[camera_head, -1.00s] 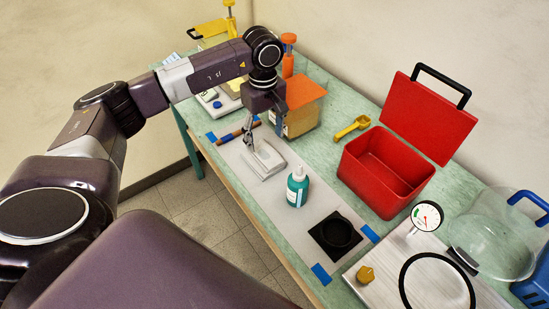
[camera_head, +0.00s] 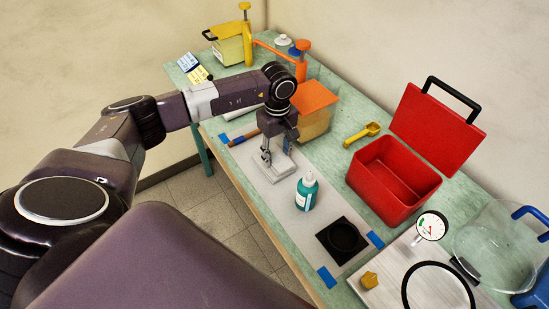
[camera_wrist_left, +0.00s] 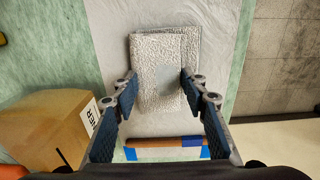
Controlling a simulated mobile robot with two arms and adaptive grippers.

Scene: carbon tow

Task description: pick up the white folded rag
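The white folded rag (camera_head: 282,168) lies on the pale grey strip of the bench, between the bottle and the wooden-handled tool. In the left wrist view the rag (camera_wrist_left: 160,48) is textured, with a flat grey patch near its middle. My left gripper (camera_head: 267,158) points down over the rag. In the left wrist view my left gripper (camera_wrist_left: 160,88) is open, its fingertips on either side of the rag's near part. The right fingertip overlaps the rag's edge in that view. I cannot tell whether the fingers touch it. My right gripper is not in view.
A teal-white bottle (camera_head: 306,192) stands close to the rag. The open red toolbox (camera_head: 392,178) is farther right. The bench edge runs along the left.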

